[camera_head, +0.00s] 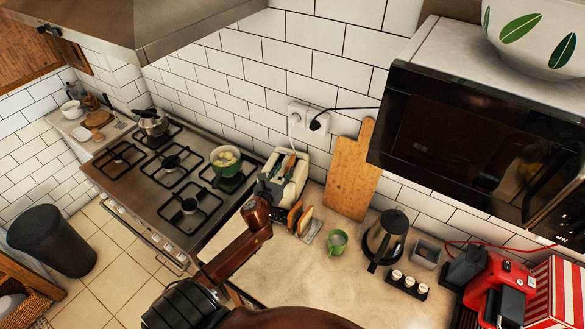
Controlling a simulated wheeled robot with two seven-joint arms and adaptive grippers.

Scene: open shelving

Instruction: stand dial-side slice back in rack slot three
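The cream toaster (294,184) stands on the counter by the wall, right of the stove. A brown slice (289,165) shows at its top, in a slot. In front of the toaster is a small rack (313,231) with brown bread slices (305,219) standing upright in it. Slot numbers are too small to tell. My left gripper (276,213) is close to the toaster's front and the left side of the rack. Its fingers are small and dark, partly hidden by my brown-red arm, and I cannot tell if they hold anything. My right gripper is not in view.
A green mug (337,242) stands right of the rack, then a kettle (386,239) and a small tray of jars (408,284). A wooden board (350,170) leans on the wall. A green pot (226,161) sits on the stove. The microwave (470,140) overhangs the right side.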

